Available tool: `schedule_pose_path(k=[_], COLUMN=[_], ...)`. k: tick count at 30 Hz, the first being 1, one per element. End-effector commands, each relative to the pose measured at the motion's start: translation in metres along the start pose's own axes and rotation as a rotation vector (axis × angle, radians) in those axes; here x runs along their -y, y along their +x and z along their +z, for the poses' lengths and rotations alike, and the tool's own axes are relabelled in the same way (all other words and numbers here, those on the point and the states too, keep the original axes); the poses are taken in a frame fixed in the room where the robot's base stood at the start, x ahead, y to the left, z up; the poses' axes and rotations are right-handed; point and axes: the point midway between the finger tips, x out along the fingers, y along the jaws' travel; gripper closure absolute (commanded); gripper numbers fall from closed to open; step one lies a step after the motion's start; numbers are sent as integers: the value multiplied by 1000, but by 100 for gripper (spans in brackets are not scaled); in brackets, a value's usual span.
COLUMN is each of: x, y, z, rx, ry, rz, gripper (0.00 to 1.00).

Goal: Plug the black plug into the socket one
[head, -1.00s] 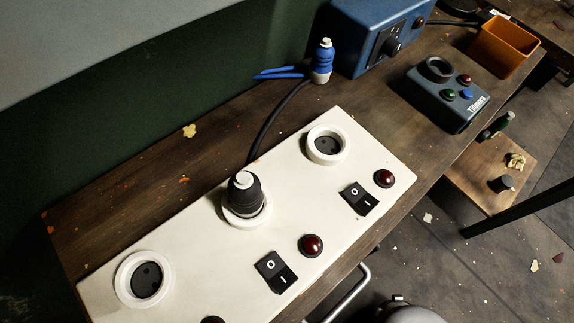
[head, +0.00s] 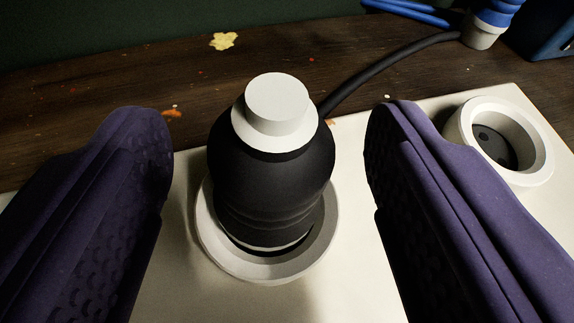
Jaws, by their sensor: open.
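The black plug (head: 272,170) stands upright in a round white socket (head: 222,262) on the white panel, with a white cap on its top. A black cable runs from behind it toward the back right. My gripper (head: 270,135) is open, with one purple finger on each side of the plug and a gap on both sides. Another white round socket (head: 465,118) with a dark inside is empty at the right. No socket numbers can be read. The third socket and the switches seen earlier are out of view.
The white panel (head: 360,290) lies on a dark wooden bench (head: 120,75) with paint flecks. A blue and white plug (head: 485,35) stands at the back right, with blue cable beside it. A blue box (head: 545,30) shows at the right edge.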

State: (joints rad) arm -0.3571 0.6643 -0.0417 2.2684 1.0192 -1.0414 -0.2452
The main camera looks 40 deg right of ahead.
Motion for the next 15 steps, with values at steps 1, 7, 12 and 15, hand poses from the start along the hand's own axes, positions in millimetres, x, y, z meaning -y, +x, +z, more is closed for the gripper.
schedule_pose_path(k=[1,7,12,15], x=[0,0,0,0], y=[6,13,13,13], z=[1,-1,-1,-1], rx=[-1,0,0,0], ry=[1,0,0,0], rz=[1,-1,-1,-2], gripper=[33,33,33,56])
